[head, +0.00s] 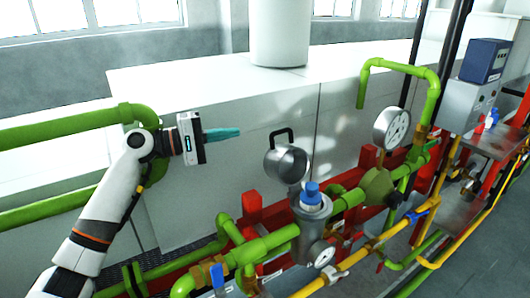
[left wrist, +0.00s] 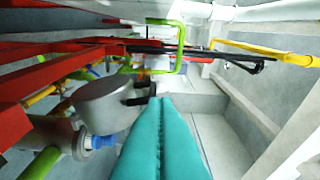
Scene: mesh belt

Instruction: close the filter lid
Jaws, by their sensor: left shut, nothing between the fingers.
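The filter lid (head: 287,164) is a round grey metal cap with a black handle (head: 281,136). It stands open and tilted up behind the filter body (head: 312,222), which has a blue piece (head: 311,192) at its top. In the left wrist view the lid (left wrist: 101,101) is left of the fingers and its black handle (left wrist: 141,93) is close to their tips. My left gripper (head: 239,133) has teal fingers pressed together, empty, left of the lid and apart from it in the head view. The fingers (left wrist: 159,99) also show in the left wrist view. My right gripper is out of view.
Green pipes (head: 350,200) and red supports (head: 252,205) surround the filter. A pressure gauge (head: 391,127) stands to the right, and a small gauge (head: 322,255) sits low by the filter. A pale wall block (head: 220,95) is behind. Free space lies between gripper and lid.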

